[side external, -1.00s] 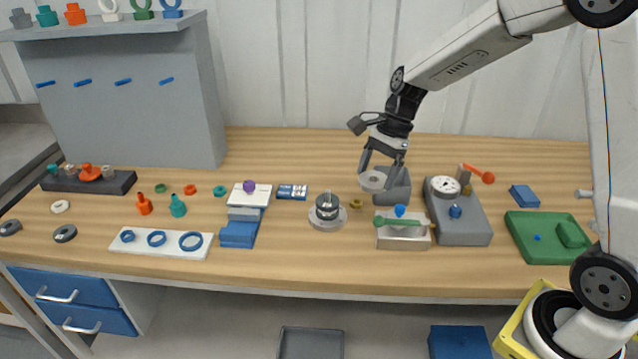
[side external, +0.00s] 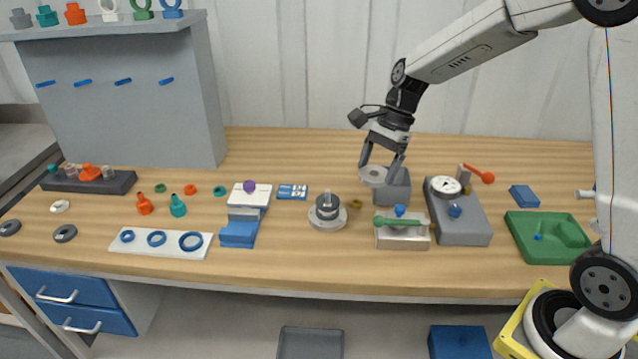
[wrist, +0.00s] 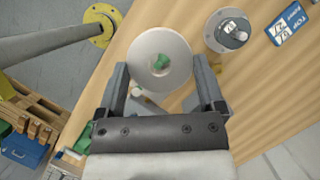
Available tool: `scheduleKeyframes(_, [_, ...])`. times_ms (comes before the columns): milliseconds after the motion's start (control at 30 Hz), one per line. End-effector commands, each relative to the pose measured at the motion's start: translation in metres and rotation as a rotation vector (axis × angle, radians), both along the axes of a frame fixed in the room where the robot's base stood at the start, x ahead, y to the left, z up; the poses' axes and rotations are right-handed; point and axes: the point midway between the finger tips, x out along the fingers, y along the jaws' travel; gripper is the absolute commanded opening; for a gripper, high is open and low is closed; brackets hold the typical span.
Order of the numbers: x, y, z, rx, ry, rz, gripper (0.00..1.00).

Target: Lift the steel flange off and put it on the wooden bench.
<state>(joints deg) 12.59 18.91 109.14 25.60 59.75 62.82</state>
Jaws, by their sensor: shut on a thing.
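The steel flange (side external: 373,176), a pale grey disc with a central hole, is held between the fingers of my gripper (side external: 378,172). It hangs above the bench near the grey block right of centre. In the wrist view, the flange (wrist: 146,62) is between the two fingers of my gripper (wrist: 160,70), and something green shows through its hole. The wooden bench (side external: 290,265) runs across the scene below. A round metal vessel (side external: 327,212) with an upright post stands on a wide base left of my gripper; it also shows in the wrist view (wrist: 232,30).
Below my gripper are a grey block (side external: 398,190) and a metal box (side external: 403,238) with a green bar. A grey gauge unit (side external: 465,228) and green tray (side external: 525,248) stand to the right. Blue blocks (side external: 240,234) stand left of the vessel. The front bench strip is clear.

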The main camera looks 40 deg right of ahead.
Motion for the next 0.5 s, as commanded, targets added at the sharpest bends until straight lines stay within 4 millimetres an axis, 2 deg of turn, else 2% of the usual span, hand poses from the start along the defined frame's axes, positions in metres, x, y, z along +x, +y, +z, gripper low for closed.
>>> scheduleKeyframes(500, [0.0, 0.0, 0.017, 0.0, -0.002, 0.0, 0.1])
